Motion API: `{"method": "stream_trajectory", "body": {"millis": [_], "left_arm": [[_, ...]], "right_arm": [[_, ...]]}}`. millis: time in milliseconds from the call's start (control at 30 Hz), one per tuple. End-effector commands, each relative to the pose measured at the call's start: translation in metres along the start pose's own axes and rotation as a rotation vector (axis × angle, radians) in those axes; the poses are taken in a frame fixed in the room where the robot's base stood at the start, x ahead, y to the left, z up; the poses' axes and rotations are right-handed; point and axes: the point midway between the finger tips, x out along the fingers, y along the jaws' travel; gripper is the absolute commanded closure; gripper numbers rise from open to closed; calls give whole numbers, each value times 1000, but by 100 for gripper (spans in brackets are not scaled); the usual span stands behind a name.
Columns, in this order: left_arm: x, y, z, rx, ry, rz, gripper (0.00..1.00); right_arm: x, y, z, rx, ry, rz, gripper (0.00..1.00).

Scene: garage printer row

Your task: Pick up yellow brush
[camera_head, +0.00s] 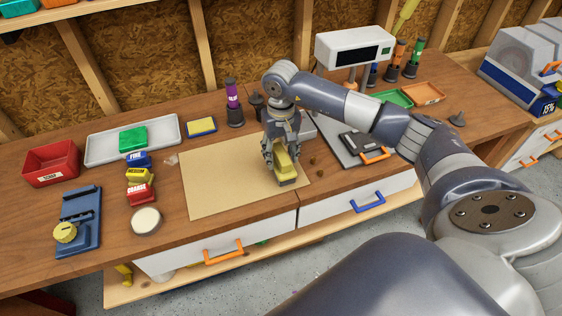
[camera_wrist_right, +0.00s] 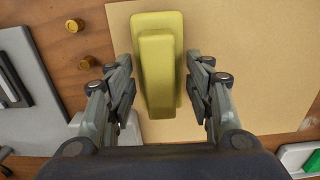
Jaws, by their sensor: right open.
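The yellow brush (camera_head: 286,164) lies on a tan mat (camera_head: 220,182) near the mat's right edge. In the right wrist view the yellow brush (camera_wrist_right: 158,68) shows from above, a block with a narrower raised grip. My right gripper (camera_head: 281,158) points down over the brush. In the wrist view the fingers of my right gripper (camera_wrist_right: 159,85) are open, one on each side of the brush's near part, with a gap on both sides. The gripper partly hides the brush in the head view. My left gripper is not in view.
A red bin (camera_head: 52,163), a grey tray (camera_head: 105,150) with a green block, and stacked labelled blocks (camera_head: 140,175) stand left. The mat's left part is clear.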

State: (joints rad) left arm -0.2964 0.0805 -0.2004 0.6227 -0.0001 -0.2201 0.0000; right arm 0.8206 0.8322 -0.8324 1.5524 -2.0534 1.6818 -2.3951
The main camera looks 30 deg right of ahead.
Motion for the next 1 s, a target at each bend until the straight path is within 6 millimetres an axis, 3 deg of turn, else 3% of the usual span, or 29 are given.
{"method": "stream_trajectory", "body": {"millis": [33, 200, 233, 667, 967, 1000], "left_arm": [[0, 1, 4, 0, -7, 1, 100], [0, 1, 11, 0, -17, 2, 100], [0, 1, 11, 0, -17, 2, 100], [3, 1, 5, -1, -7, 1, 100], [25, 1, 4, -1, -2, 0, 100], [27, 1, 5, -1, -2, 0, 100]], "right_arm": [[0, 0, 0, 0, 0, 0, 58], [0, 0, 0, 0, 0, 0, 97], [0, 0, 0, 0, 0, 0, 100], [-4, 0, -1, 1, 3, 0, 100], [-34, 0, -2, 0, 6, 0, 100], [-33, -7, 6, -6, 2, -2, 100]]}}
